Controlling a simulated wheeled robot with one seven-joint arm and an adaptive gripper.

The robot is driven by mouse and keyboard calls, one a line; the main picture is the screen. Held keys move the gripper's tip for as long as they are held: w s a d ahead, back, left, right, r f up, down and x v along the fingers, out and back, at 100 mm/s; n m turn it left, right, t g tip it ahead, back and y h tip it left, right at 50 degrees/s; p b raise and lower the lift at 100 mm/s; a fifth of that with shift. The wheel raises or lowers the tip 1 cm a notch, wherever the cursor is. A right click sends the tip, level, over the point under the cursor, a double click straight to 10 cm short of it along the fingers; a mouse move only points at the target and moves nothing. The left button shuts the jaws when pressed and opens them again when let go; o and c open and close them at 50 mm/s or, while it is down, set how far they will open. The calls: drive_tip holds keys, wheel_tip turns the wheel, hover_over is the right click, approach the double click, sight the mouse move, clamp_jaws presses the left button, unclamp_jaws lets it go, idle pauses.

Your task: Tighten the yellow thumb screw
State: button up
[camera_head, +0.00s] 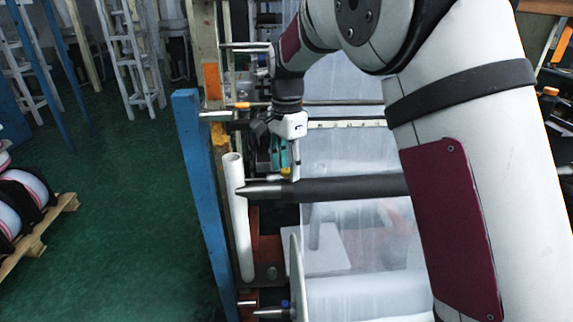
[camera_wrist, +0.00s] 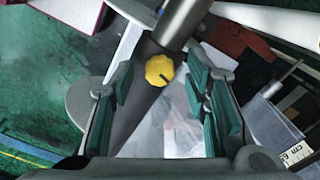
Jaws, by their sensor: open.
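The yellow thumb screw (camera_wrist: 159,70) is a small scalloped knob with a dark slot mark. In the wrist view it sits on a dark roller shaft (camera_wrist: 133,105), between the open green-padded fingers of my gripper (camera_wrist: 165,103), apart from both pads. In the head view a bit of yellow screw (camera_head: 285,171) shows just under my gripper (camera_head: 287,158), above the dark shaft (camera_head: 345,189). My gripper is open and points down at the shaft. How deep the fingers reach around the screw cannot be told.
A white tube (camera_head: 237,215) stands left of the shaft's tapered end, beside a blue post (camera_head: 205,190). Clear film (camera_head: 350,150) hangs behind and below the shaft. A round grey flange (camera_head: 296,280) stands below. The green floor at left is mostly free.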

sight(287, 169)
wheel_tip(287, 169, up, 12)
idle(0.5)
drive_tip(key=shift+w, duration=0.1)
